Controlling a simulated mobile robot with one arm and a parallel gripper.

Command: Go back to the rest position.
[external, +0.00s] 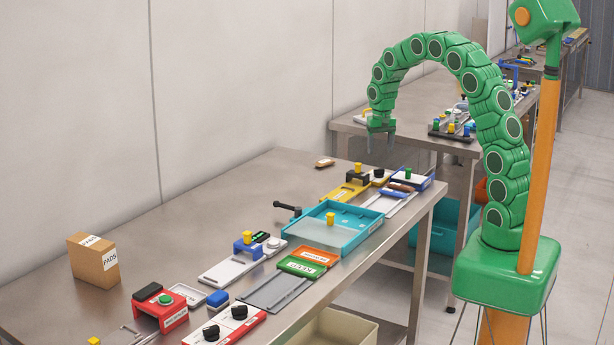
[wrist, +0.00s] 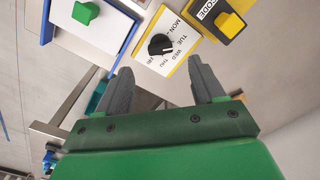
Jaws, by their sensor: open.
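My gripper (external: 381,141) hangs from the end of my green arm, which arches up and over to the left above the far end of the near steel table (external: 203,178). Its two grey fingers point down and stand apart with nothing between them. In the wrist view my gripper (wrist: 164,88) also shows open and empty. Beyond the fingertips is a white day dial (wrist: 165,48) with a black knob and a yellow edge. It is apart from the fingers.
A teal tray (external: 335,232), a PADS box (external: 93,259) and a red device (external: 160,311) stand on the table. The table's back left is clear.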

